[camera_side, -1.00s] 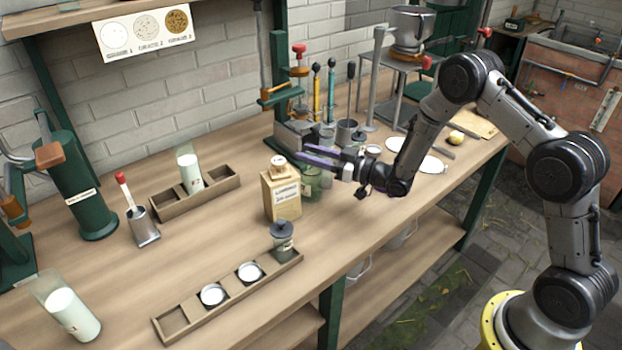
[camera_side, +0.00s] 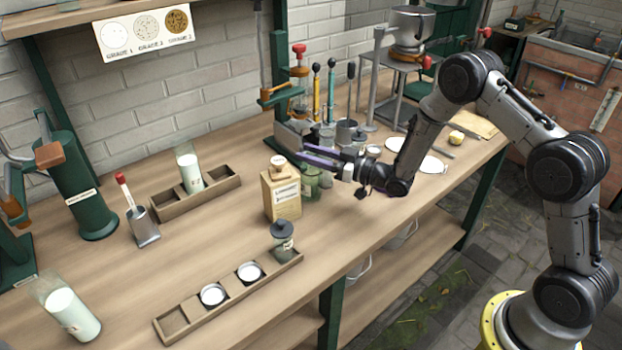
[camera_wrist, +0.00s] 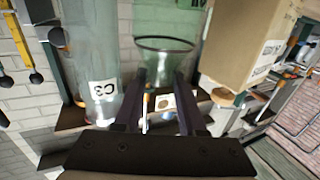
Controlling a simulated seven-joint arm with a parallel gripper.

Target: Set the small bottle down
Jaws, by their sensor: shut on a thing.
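The small bottle appears to be the green glass vessel (camera_side: 311,183), just right of and behind the cardboard box in the side view. My gripper (camera_side: 306,156) reaches in from the right, its purple fingers level at this vessel's upper part. In the wrist view, green glass with a dark rim (camera_wrist: 165,20) lies beyond and between my two fingers (camera_wrist: 165,76), which are shut on it. The box hides part of the vessel in the side view. I cannot tell whether its base touches the bench.
The cardboard box (camera_side: 281,195) stands close to the bottle, and also shows in the wrist view (camera_wrist: 245,45). A clear cylinder labelled C3 (camera_wrist: 100,60) is left of my fingers there. A slotted wooden tray (camera_side: 178,322) lies in front. Bench (camera_side: 215,240) between the trays is clear.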

